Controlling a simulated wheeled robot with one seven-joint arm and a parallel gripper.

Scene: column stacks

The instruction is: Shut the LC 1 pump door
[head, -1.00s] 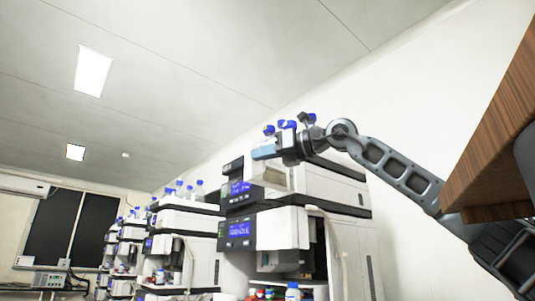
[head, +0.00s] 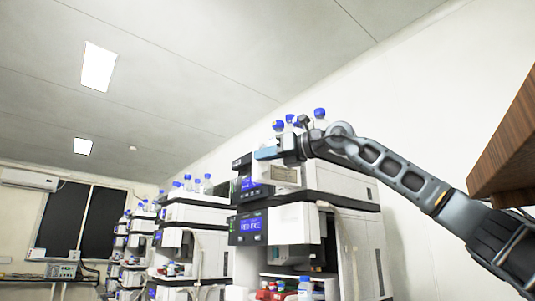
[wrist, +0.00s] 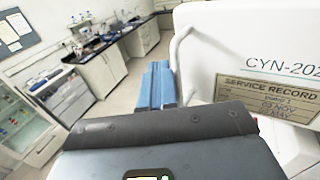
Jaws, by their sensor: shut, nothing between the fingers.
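The LC 1 pump door is a white panel (head: 287,177) on the upper part of the nearest stack. In the wrist view this white panel (wrist: 245,55) fills the right side, with a "SERVICE RECORD pump 1" label and "CYN-202" lettering. My gripper (head: 264,153) is shut and empty, at the top of the panel in the head view. In the wrist view its blue fingers (wrist: 158,88) are together, just left of the panel and a white loop handle or tube (wrist: 178,48). I cannot tell whether they touch the panel, or how far the door stands open.
Blue-capped bottles (head: 319,118) stand on top of the stack. A lower module with a blue display (head: 252,226) sits beneath. More stacks (head: 190,235) recede at left. A wooden edge (head: 510,140) is near at right. The wrist view shows a bench (wrist: 95,70) and open floor.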

